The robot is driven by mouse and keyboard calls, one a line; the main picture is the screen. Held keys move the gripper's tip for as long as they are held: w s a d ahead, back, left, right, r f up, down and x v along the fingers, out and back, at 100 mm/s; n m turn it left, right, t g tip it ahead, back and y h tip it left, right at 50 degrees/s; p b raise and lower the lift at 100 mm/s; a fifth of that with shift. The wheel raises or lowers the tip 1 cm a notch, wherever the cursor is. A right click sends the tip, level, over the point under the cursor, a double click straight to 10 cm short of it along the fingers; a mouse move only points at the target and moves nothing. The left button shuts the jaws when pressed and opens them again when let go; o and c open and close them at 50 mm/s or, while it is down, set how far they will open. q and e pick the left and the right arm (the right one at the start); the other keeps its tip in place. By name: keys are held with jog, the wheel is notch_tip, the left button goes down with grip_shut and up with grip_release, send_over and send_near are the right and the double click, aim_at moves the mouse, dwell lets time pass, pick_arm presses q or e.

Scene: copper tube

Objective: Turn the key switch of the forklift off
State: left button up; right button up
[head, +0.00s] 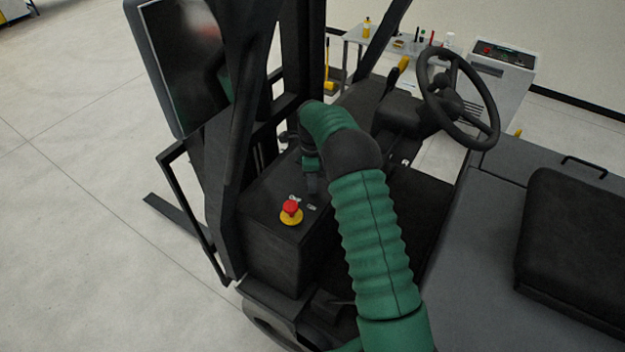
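The forklift's black side console (262,205) stands left of centre in the head view. On its top are a red emergency knob on a yellow base (291,212) and small silvery fittings (295,198) just behind it. One fitting may be the key switch, but it is too small to tell its position. My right arm, in a green sleeve, reaches over the console. My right gripper (312,186) is small and dark, low over the console top beside these fittings. Its fingers cannot be made out, nor whether it touches anything. My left gripper is not in view.
The steering wheel (458,98) and its column stand to the right of my arm. The seat (575,245) is at far right. A dark mast post (238,130) and screen (180,65) rise at left. A table (352,38) with small items stands behind.

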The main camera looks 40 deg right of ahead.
jog(key=shift+w+a, duration=0.1)
jog(key=shift+c, duration=1.1)
jog(key=shift+w+f, duration=0.2)
grip_shut()
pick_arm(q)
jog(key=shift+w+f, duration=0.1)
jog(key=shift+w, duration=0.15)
